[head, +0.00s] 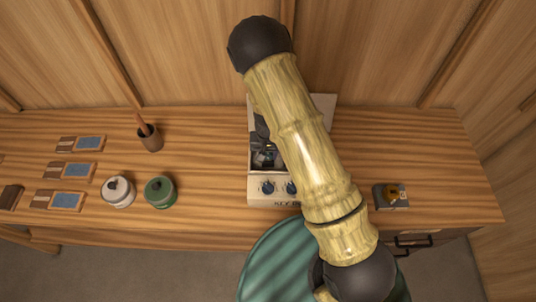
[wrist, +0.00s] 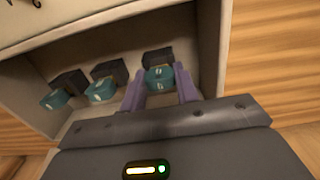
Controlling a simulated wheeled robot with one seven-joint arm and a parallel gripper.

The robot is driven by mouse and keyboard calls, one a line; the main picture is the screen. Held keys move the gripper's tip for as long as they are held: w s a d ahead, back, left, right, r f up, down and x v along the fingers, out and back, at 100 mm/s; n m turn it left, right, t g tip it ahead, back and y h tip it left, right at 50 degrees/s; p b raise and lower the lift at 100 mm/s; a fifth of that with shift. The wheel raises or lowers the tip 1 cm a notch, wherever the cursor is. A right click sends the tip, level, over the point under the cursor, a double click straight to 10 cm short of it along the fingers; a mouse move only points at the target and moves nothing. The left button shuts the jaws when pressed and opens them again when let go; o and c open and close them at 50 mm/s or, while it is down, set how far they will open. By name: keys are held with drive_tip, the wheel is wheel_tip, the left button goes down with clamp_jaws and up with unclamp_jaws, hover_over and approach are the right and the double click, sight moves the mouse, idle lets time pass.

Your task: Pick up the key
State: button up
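Several teal-headed pieces that look like keys sit at dark blocks inside an open pale box in the wrist view. One teal key (wrist: 159,78) lies between the two purple fingers of my gripper (wrist: 160,84). The fingers stand apart on either side of its head, and no clear grip shows. Two more teal keys, the middle one (wrist: 101,91) and the left one (wrist: 55,99), lie to the left. In the head view my gripper (head: 264,154) reaches into the pale box (head: 262,200), whose label begins with KEY. My arm hides the box's right side.
A green round top (head: 270,262) is in front.

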sight(268, 153)
drive_tip(key=c, duration=0.3)
drive_tip(key=shift+r, duration=0.15)
wheel_tip(268, 153, up, 9)
drive_tip(key=shift+r+b, duration=0.2)
drive_tip(key=shift+b, duration=0.6)
drive_tip(key=shift+r, duration=0.15)
drive_tip(key=shift+s, duration=0.15)
